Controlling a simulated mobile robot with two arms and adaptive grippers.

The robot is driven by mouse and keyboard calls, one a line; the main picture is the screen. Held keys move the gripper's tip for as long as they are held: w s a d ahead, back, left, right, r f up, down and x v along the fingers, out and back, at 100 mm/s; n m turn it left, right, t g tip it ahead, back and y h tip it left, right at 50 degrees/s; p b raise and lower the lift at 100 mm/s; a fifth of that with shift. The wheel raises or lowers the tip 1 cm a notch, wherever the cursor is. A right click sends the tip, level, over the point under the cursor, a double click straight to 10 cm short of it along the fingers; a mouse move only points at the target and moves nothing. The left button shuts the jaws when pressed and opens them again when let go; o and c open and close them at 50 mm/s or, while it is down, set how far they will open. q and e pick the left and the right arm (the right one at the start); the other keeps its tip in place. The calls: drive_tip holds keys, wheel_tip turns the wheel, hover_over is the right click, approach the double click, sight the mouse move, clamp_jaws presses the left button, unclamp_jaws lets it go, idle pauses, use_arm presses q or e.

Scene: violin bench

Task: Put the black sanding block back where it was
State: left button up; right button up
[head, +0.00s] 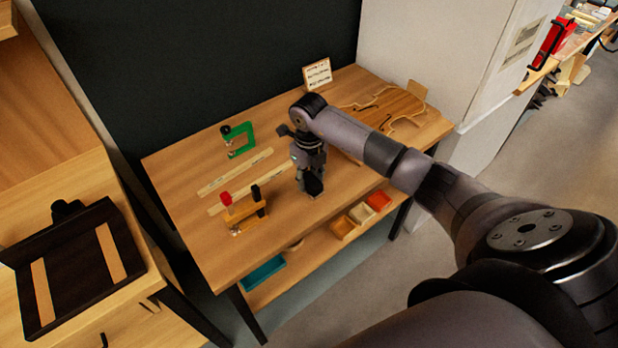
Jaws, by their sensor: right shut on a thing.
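My right gripper (309,180) points down over the front middle of the workbench (290,232). It is shut on the black sanding block (314,187), a small dark piece at its fingertips. The block is at or just above the bench top; I cannot tell whether it touches. The fingers and the block are both dark, so the edge between them is hard to see. My left gripper is not in view.
Left of the gripper are an orange clamp (243,212), a green clamp (239,142) and two pale wooden strips (236,172). A dark tray (75,255) is at far left.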

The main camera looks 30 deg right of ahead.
sight(309, 178)
drive_tip(key=shift+f, duration=0.15)
drive_tip(key=o, duration=1.1)
drive_tip(key=shift+r, duration=0.55)
wheel_tip(309, 178, up, 11)
drive_tip(key=b, duration=0.2)
drive_tip(key=shift+r, duration=0.2)
